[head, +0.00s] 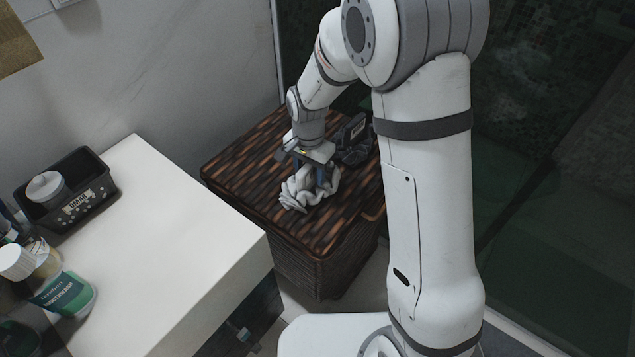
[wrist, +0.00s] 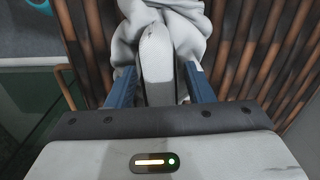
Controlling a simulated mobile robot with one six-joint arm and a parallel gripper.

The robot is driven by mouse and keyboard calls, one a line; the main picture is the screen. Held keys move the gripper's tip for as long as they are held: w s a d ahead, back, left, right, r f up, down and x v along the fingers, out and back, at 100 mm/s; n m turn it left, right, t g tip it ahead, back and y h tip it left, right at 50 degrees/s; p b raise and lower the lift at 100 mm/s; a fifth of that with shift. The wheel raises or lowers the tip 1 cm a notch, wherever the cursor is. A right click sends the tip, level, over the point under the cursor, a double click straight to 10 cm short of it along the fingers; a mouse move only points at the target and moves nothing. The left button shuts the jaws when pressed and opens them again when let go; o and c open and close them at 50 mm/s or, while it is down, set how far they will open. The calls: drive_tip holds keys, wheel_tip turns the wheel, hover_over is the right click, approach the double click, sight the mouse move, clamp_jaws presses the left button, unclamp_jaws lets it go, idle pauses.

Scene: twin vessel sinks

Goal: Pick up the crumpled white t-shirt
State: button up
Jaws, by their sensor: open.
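The crumpled white t-shirt (head: 297,191) lies in a heap on the brown slatted top of a wicker hamper (head: 236,168). My gripper (head: 321,176) points down at the heap, with a blue finger showing against the cloth. In the wrist view, the t-shirt (wrist: 193,40) fills the top middle. The two blue fingers of my gripper (wrist: 161,78) stand apart, one towards each side of the cloth. The gripper is open. Whether the fingertips touch the cloth cannot be told, and part of the heap is hidden behind the gripper.
A white counter (head: 165,235) stands left of the hamper, close to it. It carries a black tray (head: 95,193) and a green-labelled bottle (head: 68,292). A dark glass panel (head: 550,130) stands at the right. The hamper top left of the t-shirt is bare.

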drive_tip(key=shift+f, duration=0.15)
clamp_jaws()
idle(0.6)
